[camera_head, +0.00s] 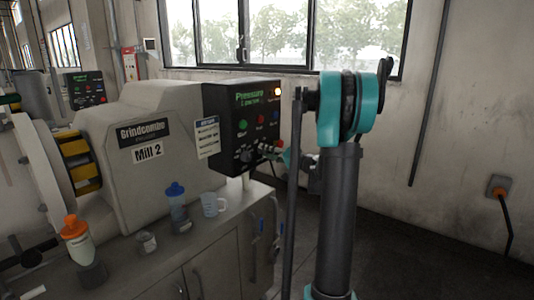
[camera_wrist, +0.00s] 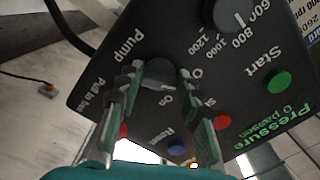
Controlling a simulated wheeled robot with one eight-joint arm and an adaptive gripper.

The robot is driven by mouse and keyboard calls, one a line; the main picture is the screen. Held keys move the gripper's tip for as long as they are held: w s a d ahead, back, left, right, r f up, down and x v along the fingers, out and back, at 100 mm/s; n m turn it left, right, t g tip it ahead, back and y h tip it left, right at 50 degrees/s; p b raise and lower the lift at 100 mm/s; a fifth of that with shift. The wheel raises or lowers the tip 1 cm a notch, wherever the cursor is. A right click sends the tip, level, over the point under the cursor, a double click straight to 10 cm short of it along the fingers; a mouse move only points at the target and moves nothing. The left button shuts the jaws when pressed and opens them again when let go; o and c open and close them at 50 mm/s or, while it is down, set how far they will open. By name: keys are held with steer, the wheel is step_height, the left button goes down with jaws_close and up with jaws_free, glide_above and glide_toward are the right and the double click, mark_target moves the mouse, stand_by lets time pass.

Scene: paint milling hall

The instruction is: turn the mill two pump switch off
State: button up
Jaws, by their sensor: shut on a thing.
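The mill two control box (camera_head: 222,100) is a dark panel on the right side of the machine marked "Mill 2". In the wrist view its face (camera_wrist: 85,75) appears turned over, with the word "Pump" beside a dark grey rotary switch (camera_wrist: 158,72). My gripper (camera_wrist: 157,84) has its two fingers on either side of this switch and is shut on it. "On" is readable near the switch; another label starting with "O" is partly hidden. In the head view my gripper (camera_head: 279,156) reaches the lower right of the panel, and the switch's setting cannot be told there.
A green start button (camera_wrist: 278,82), a red button (camera_wrist: 222,121), a blue button (camera_wrist: 177,148) and a speed dial (camera_wrist: 232,14) sit close by. Below the box, a cabinet top (camera_head: 165,258) carries a blue-topped bottle (camera_head: 177,205), a measuring cup (camera_head: 211,204) and an orange-topped bottle (camera_head: 77,240).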

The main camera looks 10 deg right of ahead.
stand_by(0.5)
steer(key=o, duration=1.2)
steer(key=shift+c, duration=0.2)
steer(key=shift+s+d, duration=0.1)
steer(key=v, duration=1.2)
